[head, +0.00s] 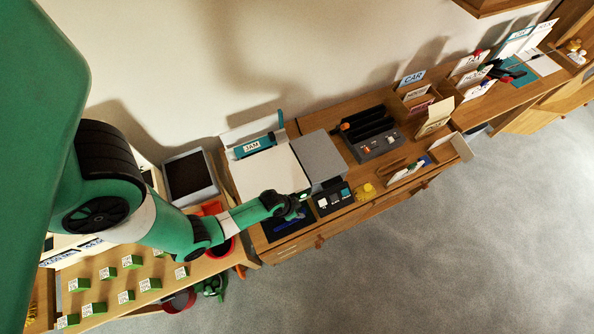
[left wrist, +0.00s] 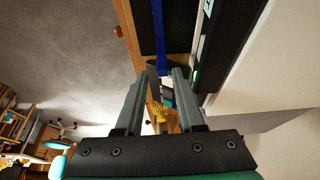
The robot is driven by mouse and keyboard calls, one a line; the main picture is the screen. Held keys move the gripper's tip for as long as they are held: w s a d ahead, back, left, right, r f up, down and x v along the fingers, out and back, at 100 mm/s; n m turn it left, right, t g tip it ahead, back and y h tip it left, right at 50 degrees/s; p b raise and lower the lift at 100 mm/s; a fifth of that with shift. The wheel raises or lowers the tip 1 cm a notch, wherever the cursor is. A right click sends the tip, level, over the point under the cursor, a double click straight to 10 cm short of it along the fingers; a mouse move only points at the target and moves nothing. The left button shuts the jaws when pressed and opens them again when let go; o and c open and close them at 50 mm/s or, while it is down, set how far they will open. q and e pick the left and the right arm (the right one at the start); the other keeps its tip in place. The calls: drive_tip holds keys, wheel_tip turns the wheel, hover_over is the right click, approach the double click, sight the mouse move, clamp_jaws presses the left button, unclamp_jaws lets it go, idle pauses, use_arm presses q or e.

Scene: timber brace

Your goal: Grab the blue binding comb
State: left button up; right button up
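The blue binding comb (head: 287,224) is a thin blue strip lying on a dark mat (head: 272,236) near the front edge of the wooden desk. In the left wrist view the comb (left wrist: 160,48) runs from the top edge down towards the fingertips. My left gripper (head: 297,212) is just above the mat, close to the comb. In the left wrist view my left gripper (left wrist: 167,72) has its fingers apart, with a gap between them. The comb's near end lines up with this gap, beyond the tips; I cannot tell whether they touch it. My right gripper is not seen clearly in either view.
A white-and-grey machine (head: 270,172) stands behind the mat. A dark tray with small cards (head: 334,198) and a yellow item (head: 366,191) lie to the right. A red bowl-like item (head: 222,248) and several green blocks (head: 108,272) are to the left.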

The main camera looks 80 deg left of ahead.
sight(302, 211)
use_arm(q)
drive_tip(key=b+x, duration=0.1)
drive_tip(key=x, duration=0.1)
drive_tip(key=b+x, duration=0.1)
drive_tip(key=x, duration=0.2)
drive_tip(key=shift+w+a, duration=0.15)
drive_tip(key=shift+a, duration=0.1)
clamp_jaws()
idle(1.2)
